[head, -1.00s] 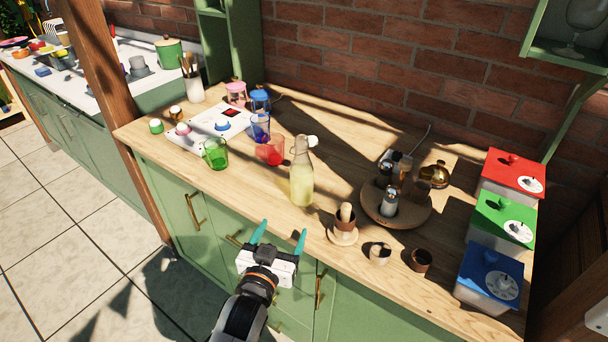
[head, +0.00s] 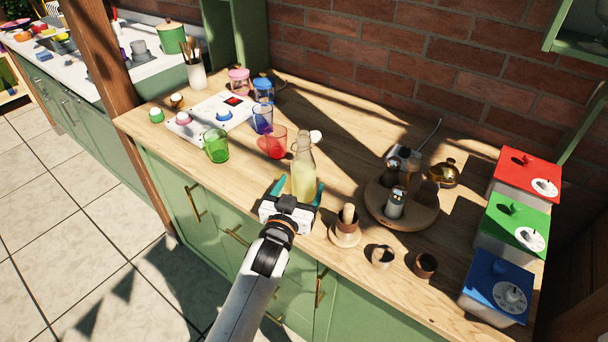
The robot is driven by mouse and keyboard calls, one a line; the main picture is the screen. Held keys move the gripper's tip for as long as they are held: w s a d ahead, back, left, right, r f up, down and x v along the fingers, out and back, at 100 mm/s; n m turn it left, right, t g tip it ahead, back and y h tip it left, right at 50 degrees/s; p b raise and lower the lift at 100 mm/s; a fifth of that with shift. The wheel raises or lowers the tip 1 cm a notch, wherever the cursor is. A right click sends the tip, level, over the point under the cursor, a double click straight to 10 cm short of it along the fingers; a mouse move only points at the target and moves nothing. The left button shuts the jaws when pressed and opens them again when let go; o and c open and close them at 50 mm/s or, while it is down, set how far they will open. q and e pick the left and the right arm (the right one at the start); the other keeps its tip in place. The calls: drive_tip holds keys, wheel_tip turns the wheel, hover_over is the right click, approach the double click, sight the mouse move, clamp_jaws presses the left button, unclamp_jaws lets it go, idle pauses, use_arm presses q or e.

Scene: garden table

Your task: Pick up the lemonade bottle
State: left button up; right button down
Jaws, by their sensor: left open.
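The lemonade bottle (head: 304,168) is clear glass with pale yellow liquid. It stands upright on the wooden counter (head: 340,155), near its front edge. My left gripper (head: 297,188) is open, with its teal fingers on either side of the bottle's lower part. The gripper body hides the bottle's base, and I cannot tell whether a finger touches the glass. My right gripper is not in view.
A red glass (head: 273,143), a green glass (head: 216,147) and a blue glass (head: 262,120) stand left of the bottle. A small wooden cup on a saucer (head: 345,236) stands close on the right, before a round wooden tray (head: 423,217) with shakers. Coloured canisters (head: 511,225) stand far right.

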sight(306, 174)
use_arm(q)
drive_tip(key=x, duration=0.4)
drive_tip(key=shift+w+d, duration=0.15)
drive_tip(key=shift+w, duration=0.15)
drive_tip(key=shift+s, duration=0.1)
drive_tip(key=c, duration=1.5)
drive_tip(key=shift+o, duration=0.2)
drive_tip(key=shift+r, duration=0.2)
